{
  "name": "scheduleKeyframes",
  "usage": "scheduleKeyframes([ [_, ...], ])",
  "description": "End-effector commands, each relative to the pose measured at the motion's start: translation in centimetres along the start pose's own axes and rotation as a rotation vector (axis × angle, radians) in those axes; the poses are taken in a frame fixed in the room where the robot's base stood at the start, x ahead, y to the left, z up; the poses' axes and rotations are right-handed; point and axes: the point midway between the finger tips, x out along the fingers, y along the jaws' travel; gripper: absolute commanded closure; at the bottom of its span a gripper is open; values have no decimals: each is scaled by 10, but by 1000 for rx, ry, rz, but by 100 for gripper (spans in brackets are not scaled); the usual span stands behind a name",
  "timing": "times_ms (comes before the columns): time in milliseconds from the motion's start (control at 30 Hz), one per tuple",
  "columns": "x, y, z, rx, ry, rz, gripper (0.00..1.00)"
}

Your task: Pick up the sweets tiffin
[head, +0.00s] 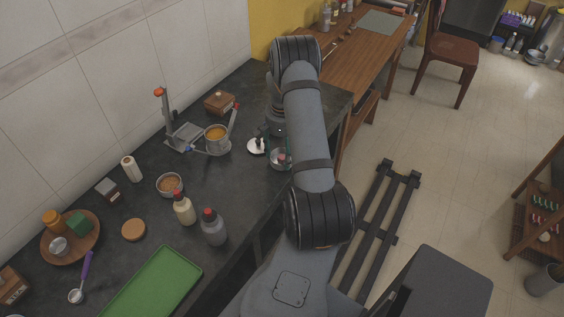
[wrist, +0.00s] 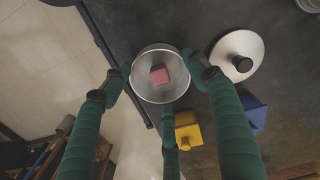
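The sweets tiffin is a round open steel canister (wrist: 141,90) with a pink block of sweet inside, near the middle of the wrist view. In the head view the tiffin (head: 279,164) stands at the counter's right edge, partly hidden by my arm and fingers. My gripper (wrist: 158,78) is above it with its green fingers spread: one at the left of the rim, one at the right, one at the lower side. It looks open around the tiffin; I cannot tell whether any finger touches it. In the head view my gripper (head: 279,148) is mostly hidden by my arm.
A steel lid with black knob (wrist: 228,47) lies right of the tiffin. Yellow (wrist: 187,128) and blue (wrist: 254,108) pieces are close by. An orange-filled pot (head: 216,139), a scale-like stand (head: 184,137) and bottles (head: 213,229) stand left on the counter. The floor lies beyond the edge.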

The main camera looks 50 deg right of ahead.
Motion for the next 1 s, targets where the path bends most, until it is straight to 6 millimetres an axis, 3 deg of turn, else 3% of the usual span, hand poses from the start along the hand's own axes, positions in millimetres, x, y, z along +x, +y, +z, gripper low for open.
scheduleKeyframes([
  [367,0,0,0,0,0,0,68],
  [733,-4,0,0,1,1,0,68],
  [1000,-25,0,-1,0,3,0,68],
])
